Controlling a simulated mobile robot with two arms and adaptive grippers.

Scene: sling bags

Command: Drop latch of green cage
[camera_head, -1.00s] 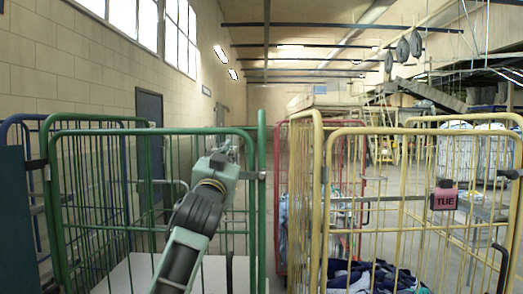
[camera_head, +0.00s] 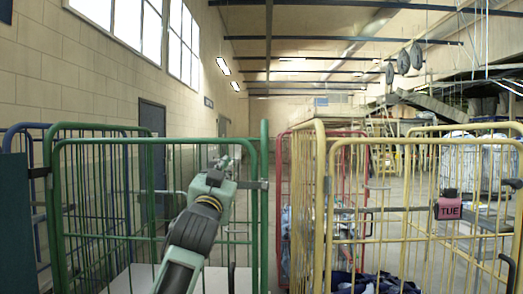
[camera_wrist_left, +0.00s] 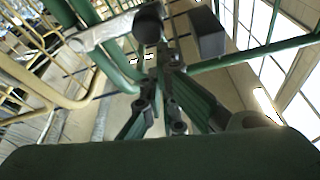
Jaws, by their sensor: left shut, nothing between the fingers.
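The green cage (camera_head: 158,141) stands at the left in the head view, with tall bars and an open top. Its latch (camera_head: 250,184) appears as a grey metal bracket beside the right front post. My left gripper (camera_head: 224,162) is shut and empty, at the cage's upper right, left of that post and a little above the bracket. The arm partly covers the cage bars. In the left wrist view the gripper's fingers (camera_wrist_left: 168,62) are close together near the green frame (camera_wrist_left: 112,62). Contact with the latch cannot be made out. My right gripper is out of view.
A yellow cage (camera_head: 425,141) holding dark blue cloth (camera_head: 375,284) stands at the right, with a pink TUE tag (camera_head: 448,209). A red cage (camera_head: 285,175) is behind it. A blue cage (camera_head: 20,127) is at the far left. A narrow gap separates the green and yellow cages.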

